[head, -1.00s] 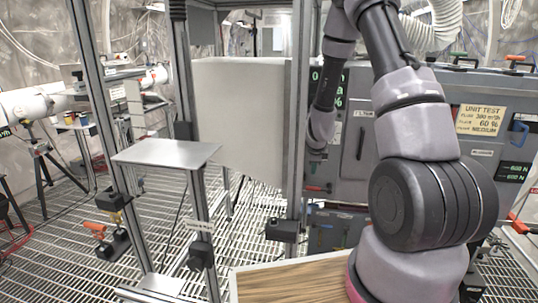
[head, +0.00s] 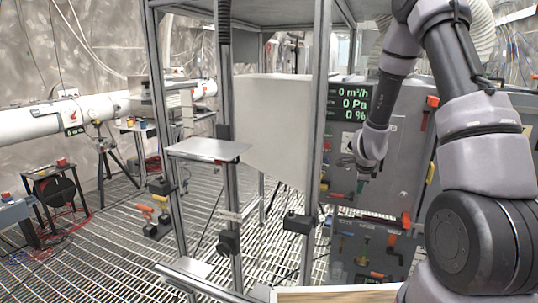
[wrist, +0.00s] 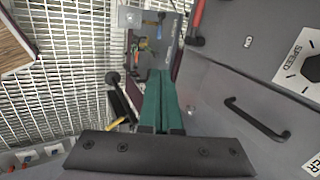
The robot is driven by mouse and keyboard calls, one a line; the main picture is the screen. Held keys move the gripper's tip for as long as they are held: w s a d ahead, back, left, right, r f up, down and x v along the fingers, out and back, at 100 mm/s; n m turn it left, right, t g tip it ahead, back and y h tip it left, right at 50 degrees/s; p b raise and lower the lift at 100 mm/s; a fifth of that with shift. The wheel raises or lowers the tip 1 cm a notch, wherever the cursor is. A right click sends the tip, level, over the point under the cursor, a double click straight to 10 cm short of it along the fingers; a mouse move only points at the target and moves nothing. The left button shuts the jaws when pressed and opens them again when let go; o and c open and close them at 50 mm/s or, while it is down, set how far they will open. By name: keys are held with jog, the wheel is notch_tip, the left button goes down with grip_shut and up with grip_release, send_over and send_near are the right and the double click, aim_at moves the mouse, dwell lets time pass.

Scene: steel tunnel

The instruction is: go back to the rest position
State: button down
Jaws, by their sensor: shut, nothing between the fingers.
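My gripper shows in the wrist view (wrist: 160,80), where its two green fingers lie side by side, shut, with nothing between them. In the head view my arm reaches down from the upper right, and my gripper (head: 361,183) hangs small in front of the grey panel (head: 405,150). The wrist view looks down past the fingers to the grating floor (wrist: 70,70) and the panel face with a black handle (wrist: 256,118). I cannot tell how far the fingertips are from the panel.
A metal frame post (head: 318,130) stands left of my gripper. A white box-like panel (head: 272,125) is behind it. A display (head: 350,102) reads 0 m³/h, 0 Pa, 0 %. A small steel shelf (head: 208,150) juts out at left. A wooden-topped surface (head: 335,296) lies at the bottom.

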jog(key=s+a+r+n+t+y, duration=0.1)
jog(key=s+a+r+n+y, duration=0.2)
jog(key=r, duration=0.9)
jog(key=s+a+r+n, duration=0.3)
jog(key=s+r+n, duration=0.2)
jog(key=r, duration=0.6)
jog(key=s+r+n, duration=0.4)
jog(key=s+r, duration=0.2)
jog(key=s, duration=0.5)
jog(key=s+a+r+n, duration=0.1)
jog(key=s+r+n, duration=0.4)
jog(key=s, duration=0.5)
jog(key=shift+s+a+r+y, duration=0.25)
jog(key=shift+s+r+y, duration=0.15)
jog(key=shift+r, duration=0.15)
jog(key=shift+w, duration=0.1)
